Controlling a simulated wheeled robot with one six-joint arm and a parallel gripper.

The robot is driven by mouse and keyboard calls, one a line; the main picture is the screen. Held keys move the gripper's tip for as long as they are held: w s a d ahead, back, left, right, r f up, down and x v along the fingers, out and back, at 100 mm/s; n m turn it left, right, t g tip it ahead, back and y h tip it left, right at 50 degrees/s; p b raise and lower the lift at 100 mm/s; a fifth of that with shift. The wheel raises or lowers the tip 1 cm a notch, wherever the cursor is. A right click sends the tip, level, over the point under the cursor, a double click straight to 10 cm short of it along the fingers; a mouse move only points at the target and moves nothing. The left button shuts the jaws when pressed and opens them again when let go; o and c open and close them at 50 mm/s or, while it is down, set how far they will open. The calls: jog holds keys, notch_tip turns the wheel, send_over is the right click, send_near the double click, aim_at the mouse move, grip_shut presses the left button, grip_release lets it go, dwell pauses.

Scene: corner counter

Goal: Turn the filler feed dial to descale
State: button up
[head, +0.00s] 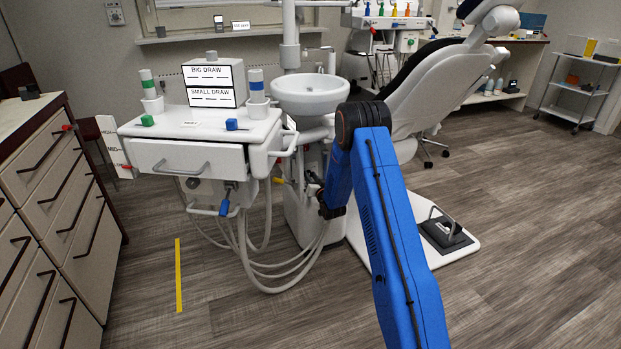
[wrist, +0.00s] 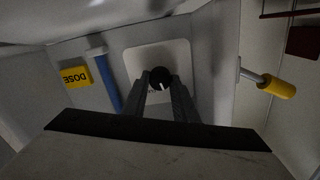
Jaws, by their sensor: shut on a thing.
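The dial (wrist: 160,76) is a round black knob with a white pointer mark, set on a pale square plate (wrist: 181,52) in the wrist view. The mark shows at the knob's lower part in that picture. My gripper (wrist: 161,86) is shut on the dial, one dark finger on each side of it. I cannot make out any setting words around the dial. In the head view, my gripper (head: 314,185) is beside the white dental unit's base, right of the drawer cabinet. The dial cannot be made out there.
In the wrist view, a yellow handle (wrist: 277,87) sticks out right of the dial. A blue bar (wrist: 105,82) and a yellow DOSE label (wrist: 73,76) are to its left. In the head view, hoses (head: 275,275) hang below the cabinet (head: 190,130), near a basin (head: 310,96).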

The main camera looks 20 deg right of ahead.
jog(key=m, duration=0.5)
jog(key=shift+d+m, duration=0.1)
jog(key=shift+m, duration=0.2)
jog(key=m, duration=0.5)
jog(key=shift+f+m+y, duration=0.1)
jog(key=shift+m+y, duration=0.2)
jog(key=shift+d, duration=0.1)
jog(key=o, duration=1)
jog(key=shift+o, duration=0.2)
jog(key=s, duration=1.7)
jog(key=shift+s+d+r, duration=0.25)
jog(key=shift+d+r, duration=0.05)
